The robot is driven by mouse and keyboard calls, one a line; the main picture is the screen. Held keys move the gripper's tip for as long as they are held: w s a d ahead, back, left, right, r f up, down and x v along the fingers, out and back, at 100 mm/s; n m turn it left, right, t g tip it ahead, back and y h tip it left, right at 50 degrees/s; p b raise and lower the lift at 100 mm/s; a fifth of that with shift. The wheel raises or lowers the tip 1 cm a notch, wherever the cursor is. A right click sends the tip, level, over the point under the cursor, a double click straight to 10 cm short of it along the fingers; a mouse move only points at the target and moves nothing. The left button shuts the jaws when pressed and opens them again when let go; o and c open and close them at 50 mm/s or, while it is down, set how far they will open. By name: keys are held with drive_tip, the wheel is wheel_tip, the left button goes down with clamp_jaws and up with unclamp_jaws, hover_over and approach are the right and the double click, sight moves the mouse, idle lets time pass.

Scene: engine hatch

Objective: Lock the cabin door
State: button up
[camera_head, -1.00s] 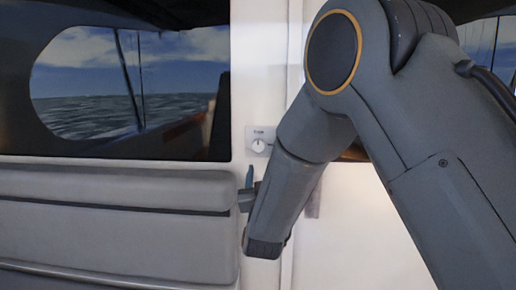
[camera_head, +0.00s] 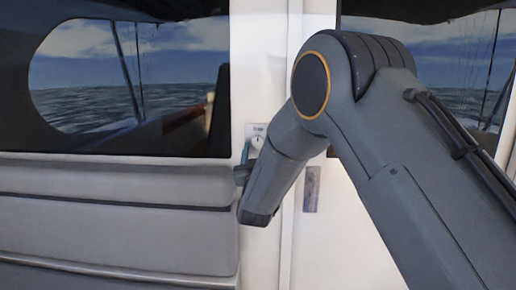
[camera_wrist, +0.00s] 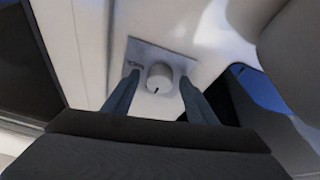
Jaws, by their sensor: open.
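A small plate (camera_head: 254,129) with a round white knob (camera_head: 257,142) is on the white post, left of the white cabin door (camera_head: 345,240). In the wrist view the knob (camera_wrist: 160,75) has a dark mark at its lower edge, and the plate (camera_wrist: 176,55) bears a small label too blurred to read. My gripper (camera_wrist: 159,80) is open, its two fingers on either side of the knob with gaps visible; I cannot tell how far the tips are from the plate. In the head view a finger of my gripper (camera_head: 245,150) shows just left of the knob, the rest hidden by my wrist.
A grey padded seat back (camera_head: 110,215) stands at the left, close to my wrist. A dark-framed window (camera_head: 130,80) is above it. A metal plate (camera_head: 312,188) is on the door, right of my wrist.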

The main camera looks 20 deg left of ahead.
drive_tip(key=c, duration=1.1)
drive_tip(key=shift+o, duration=0.2)
